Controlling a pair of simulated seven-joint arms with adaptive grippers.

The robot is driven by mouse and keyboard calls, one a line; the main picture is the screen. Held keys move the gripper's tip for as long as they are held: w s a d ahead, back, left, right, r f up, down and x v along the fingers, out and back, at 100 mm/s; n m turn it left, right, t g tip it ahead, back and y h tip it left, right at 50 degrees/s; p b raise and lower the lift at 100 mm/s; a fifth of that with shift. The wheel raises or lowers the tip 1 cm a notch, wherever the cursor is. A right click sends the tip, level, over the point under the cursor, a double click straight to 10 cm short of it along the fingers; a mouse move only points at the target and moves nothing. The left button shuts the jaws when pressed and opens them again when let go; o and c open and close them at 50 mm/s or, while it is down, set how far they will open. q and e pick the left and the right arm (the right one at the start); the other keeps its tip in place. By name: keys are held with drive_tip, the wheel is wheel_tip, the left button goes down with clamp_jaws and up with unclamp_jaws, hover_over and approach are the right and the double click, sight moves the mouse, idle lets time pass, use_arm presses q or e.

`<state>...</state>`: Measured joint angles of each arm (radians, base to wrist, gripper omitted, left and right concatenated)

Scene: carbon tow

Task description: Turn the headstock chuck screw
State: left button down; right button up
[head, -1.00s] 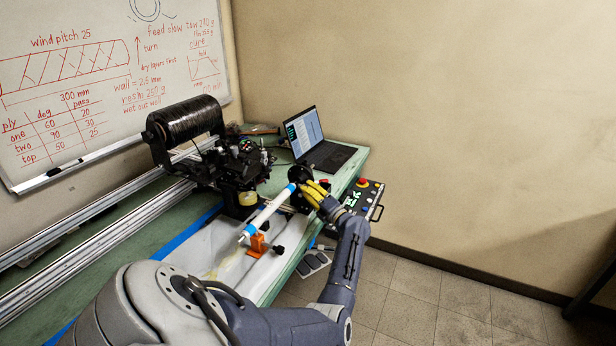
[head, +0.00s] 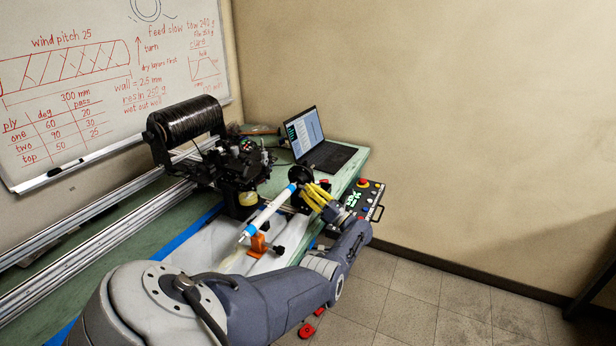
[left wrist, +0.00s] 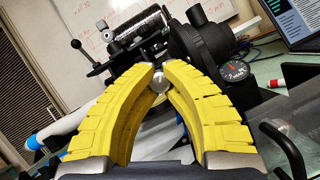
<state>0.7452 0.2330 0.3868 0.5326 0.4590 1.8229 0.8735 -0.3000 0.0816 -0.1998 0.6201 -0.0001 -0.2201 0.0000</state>
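The headstock chuck (head: 299,174) is a black round part at the right end of the winder, holding a white tube with blue bands (head: 266,216). My left gripper (head: 310,192) has yellow fingers and reaches the chuck from the right. In the left wrist view, the fingertips (left wrist: 160,72) close from both sides on a small silvery rounded screw head (left wrist: 158,81). They appear to touch it. The screw's shaft is hidden behind the fingers, and the screw cannot be made out in the head view. My right gripper is not in view.
A control box with a red button (head: 364,190) sits close to my left wrist. An open laptop (head: 322,148) stands on the green bench behind. A black tow spool (head: 186,120) and carriage are to the left. An orange support (head: 258,244) stands under the tube.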

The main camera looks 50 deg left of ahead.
use_arm(q)
drive_tip(key=shift+s+f+n+g, duration=0.15)
drive_tip(key=shift+n+g, duration=0.25)
drive_tip(key=shift+n, duration=0.4)
drive_tip(key=c, duration=1.7)
unclamp_jaws()
drive_tip(key=shift+o, duration=0.8)
drive_tip(key=shift+r, duration=0.2)
drive_tip(key=shift+m+t, duration=0.4)
drive_tip(key=shift+m, duration=0.3)
